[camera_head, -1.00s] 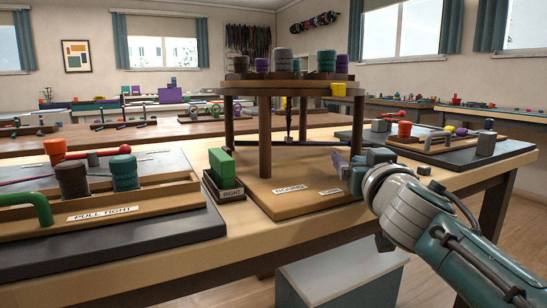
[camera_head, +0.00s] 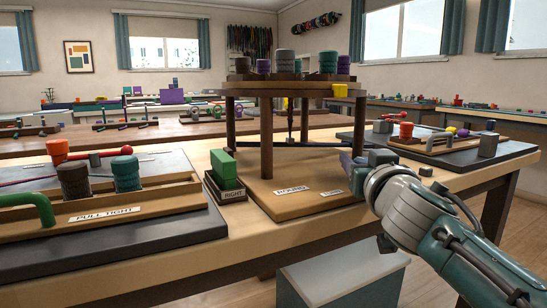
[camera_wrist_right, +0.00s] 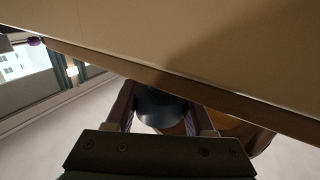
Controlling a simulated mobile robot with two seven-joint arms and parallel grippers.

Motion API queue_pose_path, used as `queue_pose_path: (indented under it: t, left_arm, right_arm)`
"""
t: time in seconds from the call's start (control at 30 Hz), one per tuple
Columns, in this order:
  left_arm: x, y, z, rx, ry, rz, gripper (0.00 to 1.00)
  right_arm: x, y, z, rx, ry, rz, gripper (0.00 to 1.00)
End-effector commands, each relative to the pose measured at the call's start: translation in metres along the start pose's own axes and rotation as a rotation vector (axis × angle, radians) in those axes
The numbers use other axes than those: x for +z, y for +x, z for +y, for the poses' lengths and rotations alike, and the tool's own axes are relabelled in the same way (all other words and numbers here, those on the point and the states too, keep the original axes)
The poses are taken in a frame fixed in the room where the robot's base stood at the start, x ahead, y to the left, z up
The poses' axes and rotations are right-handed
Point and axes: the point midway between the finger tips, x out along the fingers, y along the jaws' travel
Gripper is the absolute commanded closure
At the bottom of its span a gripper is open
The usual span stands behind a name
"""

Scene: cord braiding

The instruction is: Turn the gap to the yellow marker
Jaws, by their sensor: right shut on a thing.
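The braiding stand (camera_head: 268,140) has a round wooden top (camera_head: 290,85) on several posts. Dark, grey, purple and teal spools (camera_head: 328,62) stand on it. The yellow marker (camera_head: 340,90) sits on the top's right rim. I cannot make out the gap. A dark bar (camera_head: 315,145) crosses below the top, its right end by my right gripper (camera_head: 347,161). That gripper is shut at the bar's end; the grip itself is mostly hidden. In the right wrist view its purple fingers (camera_wrist_right: 162,118) flank a dark rounded shape I cannot identify. My left gripper is not in view.
A green block (camera_head: 222,163) in a tray marked RIGHT stands left of the stand. A board (camera_head: 75,235) with spools and a green handle lies further left. Another board (camera_head: 460,160) with small parts lies to the right. The base's front has free room.

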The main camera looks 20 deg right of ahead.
Motion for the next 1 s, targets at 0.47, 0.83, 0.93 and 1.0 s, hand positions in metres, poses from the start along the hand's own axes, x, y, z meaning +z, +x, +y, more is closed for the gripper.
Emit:
queue_pose_path:
  t: [0.47,0.83,0.93,1.0]
  left_arm:
    - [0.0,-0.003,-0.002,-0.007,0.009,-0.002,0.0]
    - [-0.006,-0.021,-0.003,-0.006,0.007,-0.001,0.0]
    - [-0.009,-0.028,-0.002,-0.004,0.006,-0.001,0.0]
    - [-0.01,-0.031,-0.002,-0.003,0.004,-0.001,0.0]
  right_arm:
    - [-0.001,0.0,-0.001,-0.026,-0.002,0.0,1.0]
    - [-0.004,0.0,-0.004,-0.186,-0.007,-0.001,1.0]
    - [-0.004,-0.001,-0.006,-0.273,-0.009,-0.001,1.0]
    - [-0.003,-0.001,-0.008,-0.338,-0.009,-0.002,1.0]
